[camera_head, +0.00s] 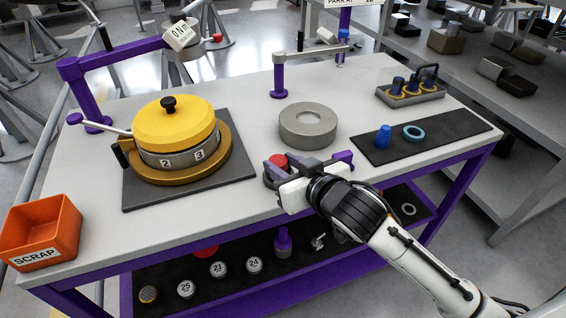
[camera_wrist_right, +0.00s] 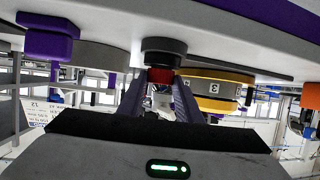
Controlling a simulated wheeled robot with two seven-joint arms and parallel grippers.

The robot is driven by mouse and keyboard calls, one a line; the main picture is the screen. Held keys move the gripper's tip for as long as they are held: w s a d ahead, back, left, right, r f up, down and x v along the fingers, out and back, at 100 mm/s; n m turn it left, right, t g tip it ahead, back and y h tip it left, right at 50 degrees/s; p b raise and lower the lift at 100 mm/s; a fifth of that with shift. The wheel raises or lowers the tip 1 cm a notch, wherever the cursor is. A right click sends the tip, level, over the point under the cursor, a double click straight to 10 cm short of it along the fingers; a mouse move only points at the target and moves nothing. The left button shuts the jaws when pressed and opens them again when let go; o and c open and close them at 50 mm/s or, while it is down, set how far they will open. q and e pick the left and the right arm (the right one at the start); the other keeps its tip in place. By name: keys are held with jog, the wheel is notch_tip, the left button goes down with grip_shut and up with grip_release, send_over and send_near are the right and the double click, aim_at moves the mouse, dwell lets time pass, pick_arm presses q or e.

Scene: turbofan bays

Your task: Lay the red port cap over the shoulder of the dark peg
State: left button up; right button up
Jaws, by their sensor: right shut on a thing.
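The red port cap (camera_head: 278,160) is at the near edge of the table in the head view, partly hidden by my right gripper (camera_head: 283,171). In the right wrist view, which shows the table upside down, the red cap (camera_wrist_right: 160,75) is between the two fingers of the right gripper (camera_wrist_right: 160,88), which is shut on it. The dark peg (camera_wrist_right: 163,47) stands on the table directly in line with the cap, its wide round part against the tabletop. The cap appears right against the peg; I cannot tell whether it is seated. My left gripper is not in view.
A yellow-lidded drum (camera_head: 172,128) stands on a dark mat to the left. A grey ring (camera_head: 308,126) lies behind the gripper. A purple block (camera_head: 345,157) is close on the right. A black mat (camera_head: 455,131) holds a blue peg and teal ring. An orange scrap bin (camera_head: 42,228) is far left.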

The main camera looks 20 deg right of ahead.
jog(key=shift+f, duration=0.25)
jog(key=o, duration=1.1)
jog(key=v, duration=1)
jog(key=shift+s, duration=0.15)
